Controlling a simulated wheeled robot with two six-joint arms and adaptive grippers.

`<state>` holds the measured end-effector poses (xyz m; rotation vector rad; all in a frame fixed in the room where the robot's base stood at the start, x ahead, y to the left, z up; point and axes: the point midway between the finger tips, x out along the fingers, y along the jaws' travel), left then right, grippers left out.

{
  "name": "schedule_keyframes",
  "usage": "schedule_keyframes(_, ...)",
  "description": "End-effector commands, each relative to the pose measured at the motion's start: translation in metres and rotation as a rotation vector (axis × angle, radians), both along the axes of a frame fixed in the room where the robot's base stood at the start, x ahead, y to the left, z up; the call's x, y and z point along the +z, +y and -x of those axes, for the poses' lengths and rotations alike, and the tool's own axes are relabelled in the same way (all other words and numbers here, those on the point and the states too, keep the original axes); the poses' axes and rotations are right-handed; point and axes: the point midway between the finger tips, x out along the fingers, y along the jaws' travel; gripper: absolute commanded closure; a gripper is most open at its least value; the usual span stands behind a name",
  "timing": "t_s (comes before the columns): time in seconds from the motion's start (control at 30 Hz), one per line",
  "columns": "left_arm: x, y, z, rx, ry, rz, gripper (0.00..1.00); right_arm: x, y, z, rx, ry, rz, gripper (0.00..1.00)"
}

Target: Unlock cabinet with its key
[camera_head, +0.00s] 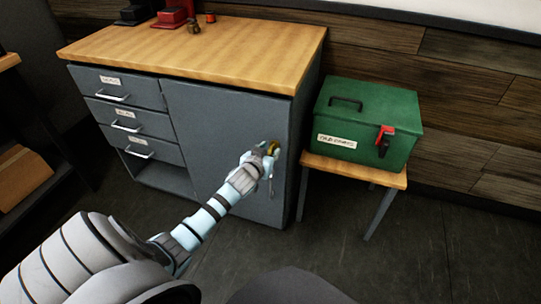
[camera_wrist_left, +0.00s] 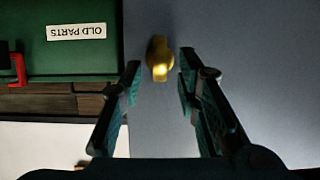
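The grey cabinet (camera_head: 215,150) has a wooden top, and its door is shut. A small brass piece (camera_wrist_left: 160,58) stands out from the door face. It looks like a key head or lock knob; I cannot tell which. It also shows in the head view (camera_head: 273,149), partly behind the gripper. My left gripper (camera_head: 265,150) is at the upper right of the door. In the left wrist view its two fingers are apart, with the brass piece between and just beyond the tips, apparently untouched. No separate key is visible. My right gripper is out of view.
A green toolbox (camera_head: 368,119) labelled OLD PARTS, with a red latch, stands on a small wooden stool (camera_head: 354,173) right of the cabinet. Drawers with handles (camera_head: 127,127) are on the cabinet's left. Red and dark items (camera_head: 176,14) stand on the top.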

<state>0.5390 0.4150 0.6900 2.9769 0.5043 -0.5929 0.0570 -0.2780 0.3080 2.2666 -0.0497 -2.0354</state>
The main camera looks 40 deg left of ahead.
Motion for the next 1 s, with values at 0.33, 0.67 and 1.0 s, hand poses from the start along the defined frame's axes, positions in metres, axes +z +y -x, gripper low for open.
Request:
schedule_keyframes(0.33, -0.008, 0.006, -0.018, -0.001, 0.001, 0.001, 0.7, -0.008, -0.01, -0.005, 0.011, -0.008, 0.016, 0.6)
schedule_keyframes(0.67, -0.008, 0.006, -0.017, -0.001, 0.001, 0.001, 1.0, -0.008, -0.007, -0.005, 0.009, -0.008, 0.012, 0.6)
schedule_keyframes(1.0, -0.008, 0.005, -0.018, -0.001, 0.008, -0.02, 1.0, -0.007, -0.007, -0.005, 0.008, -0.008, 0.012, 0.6)
